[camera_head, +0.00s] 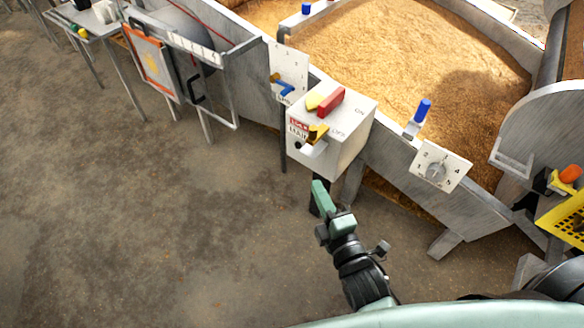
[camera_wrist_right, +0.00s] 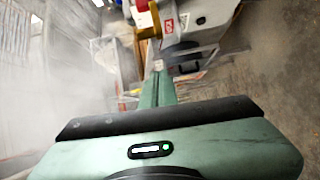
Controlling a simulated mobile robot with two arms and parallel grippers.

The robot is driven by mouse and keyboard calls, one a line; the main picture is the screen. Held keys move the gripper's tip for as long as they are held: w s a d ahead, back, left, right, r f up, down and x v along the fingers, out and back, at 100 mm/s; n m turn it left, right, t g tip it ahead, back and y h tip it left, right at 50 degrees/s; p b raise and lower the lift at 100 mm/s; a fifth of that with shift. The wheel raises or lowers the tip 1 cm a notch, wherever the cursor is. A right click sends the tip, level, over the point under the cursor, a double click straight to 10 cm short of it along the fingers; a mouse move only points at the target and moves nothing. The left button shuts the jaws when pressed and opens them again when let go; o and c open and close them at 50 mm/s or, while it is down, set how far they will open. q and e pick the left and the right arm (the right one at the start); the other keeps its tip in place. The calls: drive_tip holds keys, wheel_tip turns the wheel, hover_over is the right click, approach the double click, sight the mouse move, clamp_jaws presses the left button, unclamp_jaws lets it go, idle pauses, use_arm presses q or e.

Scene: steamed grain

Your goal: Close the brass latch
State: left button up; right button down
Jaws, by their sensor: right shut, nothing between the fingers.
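The brass latch (camera_head: 318,133) sits on the front of a pale grey switch box (camera_head: 348,142), just above a whitish staple or hasp part. In the right wrist view the latch (camera_wrist_right: 148,27) shows at top centre, blurred, beside a red label. I cannot tell exactly how far the latch is turned. My right gripper (camera_head: 318,186) is shut and empty, below the front of the box and apart from the latch. In the right wrist view its green fingers (camera_wrist_right: 158,68) point toward the box. My left gripper is not in view.
A red lever (camera_head: 330,101) and a yellow pointer lie on top of the box. A metal trough of grain (camera_head: 420,50) stands behind it. A dial plate (camera_head: 439,166) is to the right, and a plate with a blue handle (camera_head: 286,88) to the left. The floor at left is clear.

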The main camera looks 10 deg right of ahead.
drive_tip(key=r, duration=0.1)
drive_tip(key=b, duration=0.1)
approach(313, 145)
drive_tip(key=w+a+r, duration=0.2)
drive_tip(key=w+a, duration=0.1)
drive_tip(key=w, duration=0.4)
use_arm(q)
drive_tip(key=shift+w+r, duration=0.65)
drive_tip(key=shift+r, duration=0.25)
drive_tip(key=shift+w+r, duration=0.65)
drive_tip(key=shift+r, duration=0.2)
use_arm(e)
drive_tip(key=shift+w+d+r, duration=0.2)
drive_tip(key=shift+w+d, duration=0.15)
drive_tip(key=shift+d, duration=0.2)
drive_tip(key=shift+d, duration=0.1)
drive_tip(key=w+d, duration=0.2)
drive_tip(key=d, duration=0.1)
drive_tip(key=w+d, duration=0.3)
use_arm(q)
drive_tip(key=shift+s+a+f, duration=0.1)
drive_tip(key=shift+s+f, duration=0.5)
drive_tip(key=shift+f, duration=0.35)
use_arm(e)
drive_tip(key=shift+d+r, duration=0.15)
drive_tip(key=shift+r, duration=0.05)
use_arm(q)
drive_tip(key=shift+p, duration=0.3)
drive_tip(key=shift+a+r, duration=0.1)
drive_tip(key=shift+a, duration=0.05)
